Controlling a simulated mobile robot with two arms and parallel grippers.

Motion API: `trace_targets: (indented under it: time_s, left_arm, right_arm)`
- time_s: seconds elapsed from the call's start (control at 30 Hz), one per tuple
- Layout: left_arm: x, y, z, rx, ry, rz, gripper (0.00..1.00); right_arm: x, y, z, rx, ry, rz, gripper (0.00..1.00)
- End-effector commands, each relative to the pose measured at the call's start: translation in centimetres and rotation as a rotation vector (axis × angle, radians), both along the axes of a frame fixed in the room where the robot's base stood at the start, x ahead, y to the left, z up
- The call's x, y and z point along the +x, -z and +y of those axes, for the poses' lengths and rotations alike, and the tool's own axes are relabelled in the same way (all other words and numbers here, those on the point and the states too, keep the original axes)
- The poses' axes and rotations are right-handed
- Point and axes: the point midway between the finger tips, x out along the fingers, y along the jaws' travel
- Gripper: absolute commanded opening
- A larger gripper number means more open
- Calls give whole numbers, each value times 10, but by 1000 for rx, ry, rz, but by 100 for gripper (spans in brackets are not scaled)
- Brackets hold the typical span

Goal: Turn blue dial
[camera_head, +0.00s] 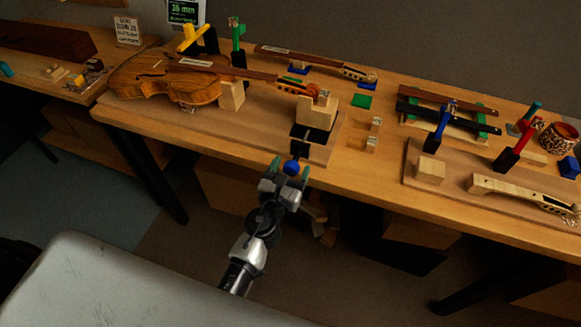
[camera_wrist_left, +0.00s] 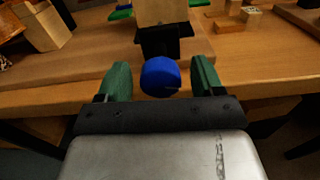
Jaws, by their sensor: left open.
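The blue dial (camera_head: 291,167) is a small round knob at the front edge of the bench, below a black bracket (camera_head: 300,133). In the left wrist view the blue dial (camera_wrist_left: 160,77) sits between the two green fingertips, with a gap on each side. My left gripper (camera_head: 288,171) is open around the dial; it also shows in the left wrist view (camera_wrist_left: 160,84). The fingers do not appear to touch the dial. My right gripper is not in view.
A violin (camera_head: 165,79) lies on the board at the left, its scroll near a wooden block (camera_head: 317,113). Red and blue clamps, a loose neck (camera_head: 510,189) and small blocks stand at the right. The space in front of the bench is free.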

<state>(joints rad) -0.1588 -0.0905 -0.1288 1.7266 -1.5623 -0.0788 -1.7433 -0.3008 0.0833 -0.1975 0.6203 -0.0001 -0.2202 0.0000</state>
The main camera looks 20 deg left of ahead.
Motion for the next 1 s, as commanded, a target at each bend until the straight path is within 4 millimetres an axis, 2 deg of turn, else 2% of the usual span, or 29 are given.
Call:
trace_targets:
  time_s: [0.2,0.53,0.77,1.0]
  left_arm:
    - [0,0,0,-1,0,0,67]
    - [0,0,0,-1,0,0,18]
    - [0,0,0,-20,0,1,18]
    - [0,1,0,-126,0,4,18]
  right_arm:
    - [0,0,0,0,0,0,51]
    - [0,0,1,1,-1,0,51]
    - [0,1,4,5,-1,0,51]
    - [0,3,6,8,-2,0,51]
